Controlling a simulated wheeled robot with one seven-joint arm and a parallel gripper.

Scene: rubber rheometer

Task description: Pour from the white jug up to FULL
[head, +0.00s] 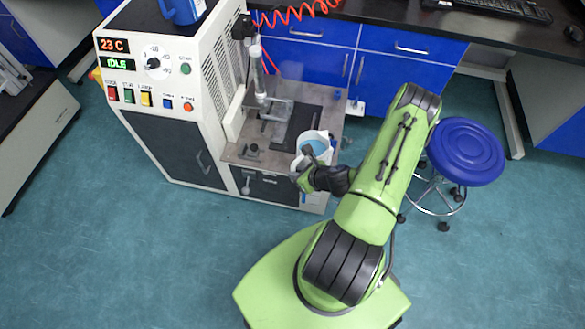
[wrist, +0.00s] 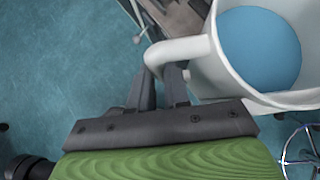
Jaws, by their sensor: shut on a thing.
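The white jug (head: 325,137) is at the right front corner of the machine's worktop in the head view, with blue liquid inside. In the wrist view the jug (wrist: 206,72) fills the upper right, and the blue liquid (wrist: 260,48) shows through its open mouth. My gripper (wrist: 162,76) is shut on the jug's handle (wrist: 172,50), with a finger on each side. In the head view my gripper (head: 306,172) is partly hidden by my wrist. I cannot tell whether the jug touches the worktop. No FULL mark or receiving vessel can be made out.
The rheometer (head: 160,100) has a lit front panel with several buttons. A blue jug (head: 182,10) stands on its top. A metal post with a clamp (head: 260,85) rises from the worktop (head: 240,152). A blue stool (head: 465,150) stands to the right. Open floor (head: 130,260) lies front left.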

